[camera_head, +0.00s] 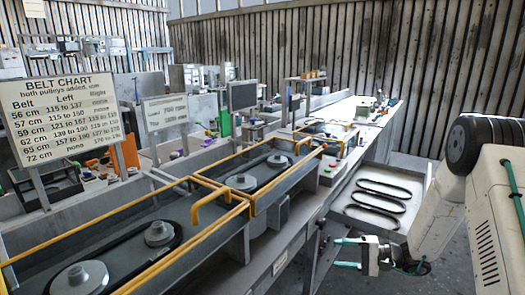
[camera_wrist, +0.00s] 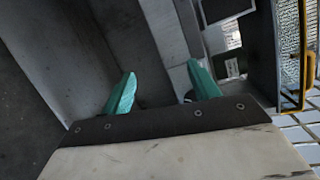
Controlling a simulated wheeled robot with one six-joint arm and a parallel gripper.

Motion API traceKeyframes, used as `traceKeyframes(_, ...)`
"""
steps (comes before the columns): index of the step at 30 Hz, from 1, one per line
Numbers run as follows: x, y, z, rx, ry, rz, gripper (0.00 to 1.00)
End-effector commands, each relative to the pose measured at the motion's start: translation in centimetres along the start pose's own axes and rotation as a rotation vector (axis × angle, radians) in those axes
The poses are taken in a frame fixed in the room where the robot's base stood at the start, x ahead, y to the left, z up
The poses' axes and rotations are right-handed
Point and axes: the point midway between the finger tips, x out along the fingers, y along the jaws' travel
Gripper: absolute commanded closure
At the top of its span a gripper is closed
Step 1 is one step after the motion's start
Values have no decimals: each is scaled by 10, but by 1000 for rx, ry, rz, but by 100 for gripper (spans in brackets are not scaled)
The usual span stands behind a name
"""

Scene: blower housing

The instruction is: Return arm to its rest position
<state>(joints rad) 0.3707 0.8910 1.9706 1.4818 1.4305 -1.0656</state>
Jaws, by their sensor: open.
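My gripper (camera_head: 348,252) is at the lower right of the head view, in front of the bench edge. Its two green fingers are apart with nothing between them. In the wrist view the gripper (camera_wrist: 163,90) shows both green fingertips spread over grey panels, holding nothing. My white arm reaches in from the right side of the head view, with its dark joint at the upper right.
A tray (camera_head: 407,222) with several black belts lies close behind my gripper. The long bench carries yellow rails (camera_head: 225,217) and pulleys (camera_head: 80,278). A belt chart sign (camera_head: 66,118) stands at left. Grey floor (camera_head: 440,272) shows below my arm.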

Motion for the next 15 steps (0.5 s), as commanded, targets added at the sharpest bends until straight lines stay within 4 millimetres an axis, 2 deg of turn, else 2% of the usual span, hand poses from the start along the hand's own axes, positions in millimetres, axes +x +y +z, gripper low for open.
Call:
traceKeyframes(1,0,-10,17,28,-50,41,40)
traceKeyframes(8,-8,-44,95,138,-241,284,40)
traceKeyframes(15,-38,-83,188,158,-354,641,40)
